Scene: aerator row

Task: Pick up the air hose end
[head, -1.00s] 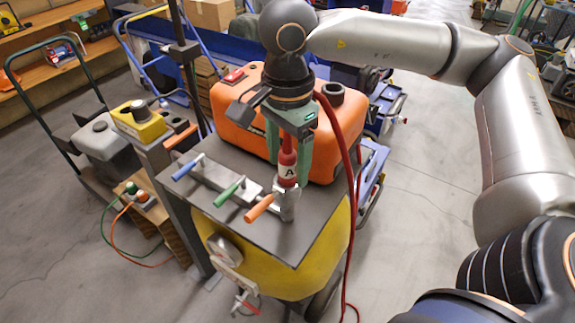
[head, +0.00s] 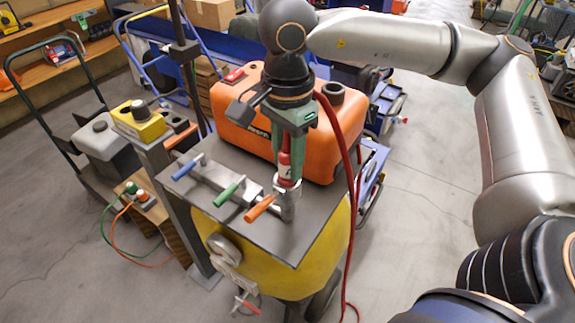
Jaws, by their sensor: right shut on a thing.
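The air hose end (head: 285,171) is a red fitting with a white label, upright at the right end of a grey metal manifold on the cart top. A metal collar (head: 288,193) is around its lower part, and the manifold's orange lever (head: 260,208) is beside it. My right gripper (head: 292,166) points down from above and is shut on the hose end, its green fingers partly hiding it. Whether the hose end is still seated in the collar is hard to tell. My left gripper is not in view.
The red hose (head: 349,170) hangs in a loop right of the gripper to the floor. An orange tank (head: 245,133) stands close behind. Blue (head: 187,167) and green (head: 230,190) levers are to the left. Open floor lies right of the cart.

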